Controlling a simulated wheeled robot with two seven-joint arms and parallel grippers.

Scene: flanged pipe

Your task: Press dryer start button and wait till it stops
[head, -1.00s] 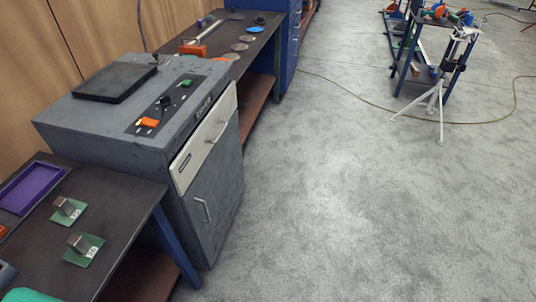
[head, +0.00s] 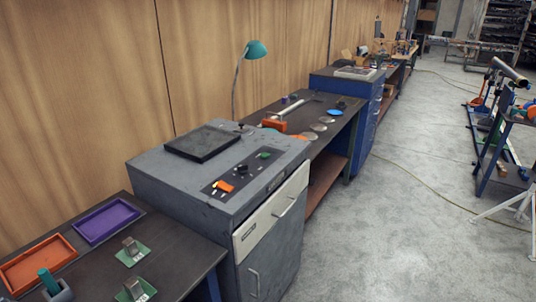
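The grey dryer cabinet (head: 185,190) stands left of centre in the head view, between two dark workbenches. Its top has a black square lid or plate (head: 203,142) and a dark control panel (head: 238,175). On the panel are a green button (head: 264,155), a black knob (head: 242,168) and an orange switch or button (head: 225,186). I cannot tell from the frame which of these is the start button or whether the dryer is running. The light drawer front (head: 268,213) below the panel looks shut. Neither of my grippers is in view.
The near workbench (head: 190,262) holds an orange tray (head: 37,264), a purple tray (head: 106,221) and small metal parts on green cards. The far workbench (head: 345,120) holds discs and an orange tool. The floor (head: 370,235) right of the dryer is clear.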

